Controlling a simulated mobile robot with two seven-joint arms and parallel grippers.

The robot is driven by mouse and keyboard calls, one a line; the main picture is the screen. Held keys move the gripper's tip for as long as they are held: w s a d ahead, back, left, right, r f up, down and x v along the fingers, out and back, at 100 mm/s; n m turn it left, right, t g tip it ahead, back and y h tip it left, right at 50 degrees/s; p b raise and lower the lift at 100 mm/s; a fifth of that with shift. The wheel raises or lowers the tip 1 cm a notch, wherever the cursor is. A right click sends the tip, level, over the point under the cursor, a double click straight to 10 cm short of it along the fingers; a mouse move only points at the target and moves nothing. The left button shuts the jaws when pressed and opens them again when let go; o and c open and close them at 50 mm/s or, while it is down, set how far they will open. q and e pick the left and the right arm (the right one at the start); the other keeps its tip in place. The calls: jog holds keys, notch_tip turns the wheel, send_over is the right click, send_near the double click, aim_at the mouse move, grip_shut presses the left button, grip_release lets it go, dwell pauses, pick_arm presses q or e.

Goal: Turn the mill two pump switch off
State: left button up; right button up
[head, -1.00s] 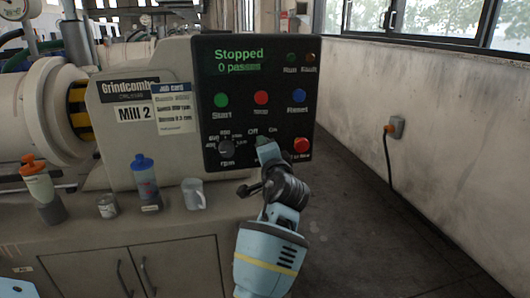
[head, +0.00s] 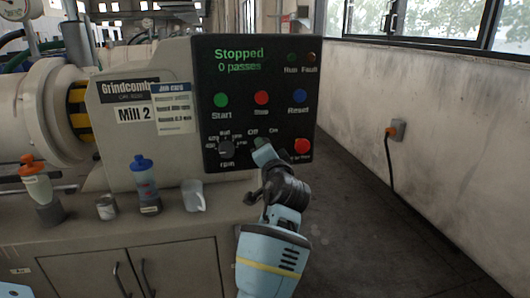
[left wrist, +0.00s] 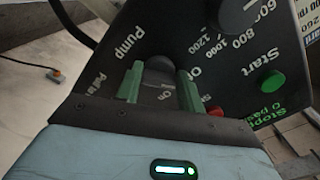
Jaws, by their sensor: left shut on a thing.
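The Mill 2 control panel (head: 215,125) is black, with a green display reading "Stopped, 0 passes". The pump switch (left wrist: 160,72) is a dark rotary knob, seen in the left wrist view near the "Pump" and "On" lettering. My left gripper (left wrist: 160,88) has its green fingers on either side of the knob and is shut on it. In the head view my left gripper (head: 264,152) covers the knob, just below the "Off" and "On" marks. Which mark the knob points to cannot be told. My right gripper is not in view.
A red button (head: 302,146) sits close right of my gripper, and the rpm dial (head: 227,148) is to its left. Floor right of the mill is clear.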

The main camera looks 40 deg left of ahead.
pick_arm(q)
jog(key=o, duration=1)
jog(key=v, duration=0.8)
jog(key=shift+b, duration=0.3)
